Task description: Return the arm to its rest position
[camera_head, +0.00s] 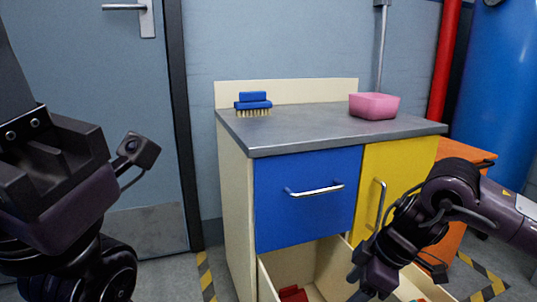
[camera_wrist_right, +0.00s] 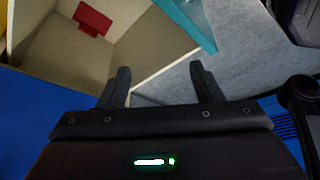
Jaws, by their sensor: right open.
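My right arm comes in from the right in the head view. Its gripper (camera_head: 362,278) points down in front of the cabinet, over the open bottom drawer (camera_head: 330,256). In the right wrist view the two fingers of the right gripper (camera_wrist_right: 160,84) stand apart with nothing between them. The drawer's pale inside shows beyond them, with a red object (camera_wrist_right: 92,18) in it. The red object also shows at the bottom of the head view (camera_head: 292,294). My left gripper (camera_head: 50,150) is close to the camera at the left, only partly in view; its fingertips are cut off.
The cabinet has a grey top (camera_head: 325,128), a shut blue drawer (camera_head: 308,198) and a yellow door (camera_head: 395,170). An orange unit (camera_head: 462,155) stands at the right. Open floor lies left of the cabinet.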

